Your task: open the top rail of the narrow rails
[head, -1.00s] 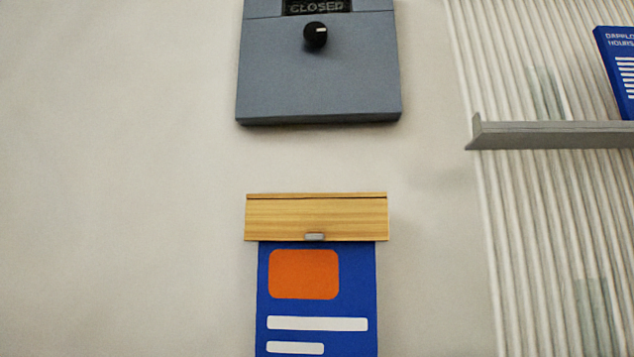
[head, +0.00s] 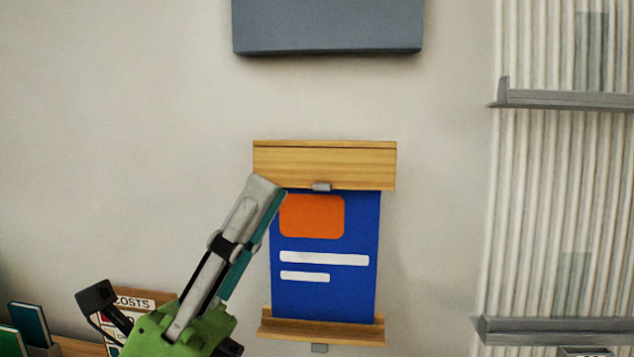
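The narrow rails hang on the wall in the head view: a wooden top rail (head: 325,165) and a wooden bottom rail (head: 320,331). A blue poster (head: 325,300) with an orange block and white bars runs between them. A small grey latch (head: 321,187) sits at the top rail's lower edge, and the rail looks closed over the poster. My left gripper (head: 266,188) reaches up from the lower left, its tip overlapping the top rail's lower left corner in the picture. Contact is unclear, and I cannot tell its opening. My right gripper is out of view.
A grey box (head: 327,28) is on the wall above. Grey ledges (head: 570,99) (head: 560,329) run along a ribbed panel at right. A printed card (head: 135,300) and dark books (head: 30,324) stand at lower left. The wall right of the rails is clear.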

